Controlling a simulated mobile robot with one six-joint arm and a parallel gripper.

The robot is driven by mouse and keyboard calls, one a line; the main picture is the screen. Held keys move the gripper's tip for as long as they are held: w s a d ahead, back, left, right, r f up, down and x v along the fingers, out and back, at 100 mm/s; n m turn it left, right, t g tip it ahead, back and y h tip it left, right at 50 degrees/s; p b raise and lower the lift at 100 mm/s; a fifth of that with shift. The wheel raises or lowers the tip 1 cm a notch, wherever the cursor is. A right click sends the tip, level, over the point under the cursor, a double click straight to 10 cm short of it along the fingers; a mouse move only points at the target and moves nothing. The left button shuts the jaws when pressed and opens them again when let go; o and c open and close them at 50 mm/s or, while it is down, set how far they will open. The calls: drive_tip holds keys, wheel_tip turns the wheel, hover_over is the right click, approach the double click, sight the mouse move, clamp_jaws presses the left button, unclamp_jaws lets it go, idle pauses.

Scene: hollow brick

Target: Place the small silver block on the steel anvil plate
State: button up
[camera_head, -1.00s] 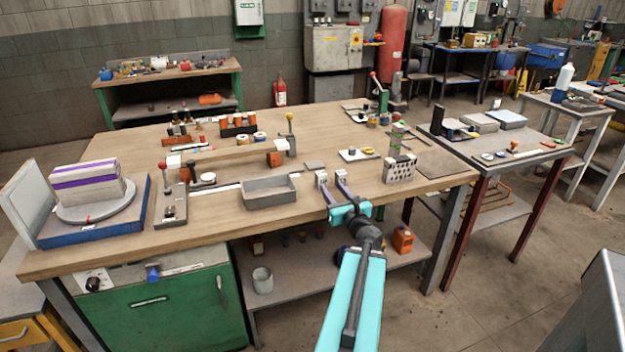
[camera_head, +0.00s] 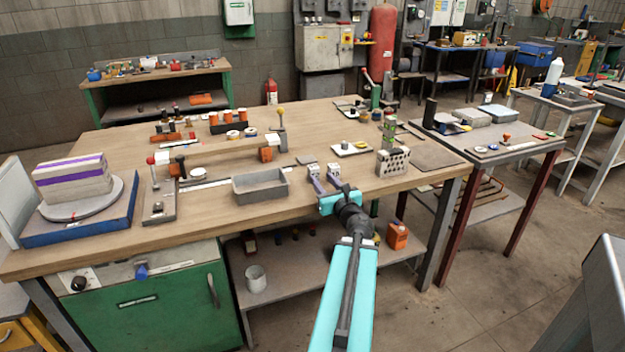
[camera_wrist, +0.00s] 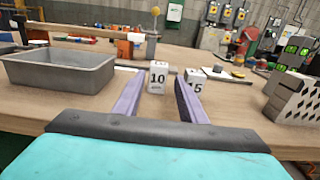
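Two small pale blocks, marked 10 (camera_wrist: 157,78) and 15 (camera_wrist: 196,75), stand on the bench in the wrist view. I cannot tell whether either is the silver block. My gripper (camera_wrist: 158,92) is open, its two purple fingers pointing forward. The 10 block shows between the fingertips; the right finger partly covers the 15 block. I cannot tell whether anything touches. In the head view my gripper (camera_head: 322,175) is over the bench's front edge.
A grey tray (camera_head: 260,187) sits left of my gripper. A perforated block (camera_head: 393,163) stands to the right, with green-marked pieces above it. A white plate (camera_head: 351,149) with small items lies behind. Bare wooden bench (camera_head: 225,215) shows at the front left.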

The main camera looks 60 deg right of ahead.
sight(316, 171)
drive_tip(key=shift+w+d+f+b, duration=0.1)
drive_tip(key=shift+w+d+b, duration=0.3)
drive_tip(key=shift+b, duration=0.95)
drive_tip(key=shift+w, duration=0.25)
drive_tip(key=shift+x, duration=2.6)
drive_tip(key=shift+d, duration=0.1)
drive_tip(key=shift+w, duration=0.15)
drive_tip(key=shift+x, duration=2.5)
clamp_jaws()
